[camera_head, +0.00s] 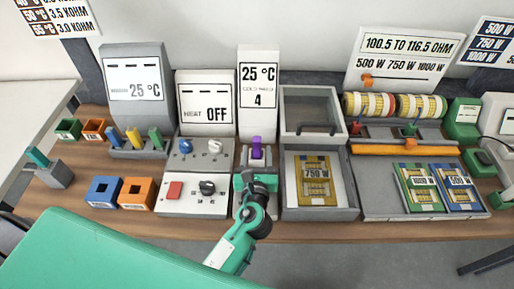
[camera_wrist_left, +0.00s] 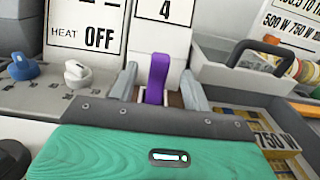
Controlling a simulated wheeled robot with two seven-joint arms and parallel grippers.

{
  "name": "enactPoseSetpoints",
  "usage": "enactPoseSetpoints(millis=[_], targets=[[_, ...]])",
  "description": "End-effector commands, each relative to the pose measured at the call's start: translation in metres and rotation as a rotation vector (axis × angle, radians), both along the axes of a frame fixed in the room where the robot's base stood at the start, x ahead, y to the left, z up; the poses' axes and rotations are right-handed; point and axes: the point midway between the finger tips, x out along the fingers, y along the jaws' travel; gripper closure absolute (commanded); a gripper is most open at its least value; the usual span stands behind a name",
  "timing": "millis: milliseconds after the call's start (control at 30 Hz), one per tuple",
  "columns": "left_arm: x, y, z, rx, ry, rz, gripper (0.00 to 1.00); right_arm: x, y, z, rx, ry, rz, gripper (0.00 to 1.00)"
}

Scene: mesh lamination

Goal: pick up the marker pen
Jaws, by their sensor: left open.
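A teal stick (camera_head: 37,157) stands tilted in a small grey holder (camera_head: 59,176) at the far left in the head view; it looks like a marker pen, but I cannot be sure. My left gripper (camera_head: 257,172) is at the middle front of the bench, far to the right of that stick. In the left wrist view, its open grey fingers (camera_wrist_left: 159,88) stand on either side of a purple upright piece (camera_wrist_left: 157,78). I cannot tell whether they touch it. My right gripper is not in view.
Blue, yellow and green sticks (camera_head: 134,138) stand in a grey rack (camera_head: 137,152). Orange and blue open boxes (camera_head: 137,194) sit near the front edge. A switch panel (camera_head: 192,194) is left of my gripper. A grey tray (camera_head: 348,206) with a 750 W card (camera_head: 318,179) is right.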

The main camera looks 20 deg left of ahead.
Motion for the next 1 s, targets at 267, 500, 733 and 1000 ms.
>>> enactPoseSetpoints(millis=[267, 500, 733, 1000], targets=[[0.02, 0.006, 0.001, 0.0, 0.0, 0.0, 0.51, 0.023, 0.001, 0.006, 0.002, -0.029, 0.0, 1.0], [0.055, 0.016, 0.001, 0.0, -0.001, 0.0, 0.51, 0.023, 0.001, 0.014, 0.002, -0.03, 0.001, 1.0], [0.065, 0.019, 0.0, -0.001, 0.001, 0.0, 0.51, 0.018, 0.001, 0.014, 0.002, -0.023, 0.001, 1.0], [0.064, 0.019, -0.001, -0.001, 0.001, 0.0, 0.78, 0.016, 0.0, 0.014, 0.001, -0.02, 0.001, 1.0]])
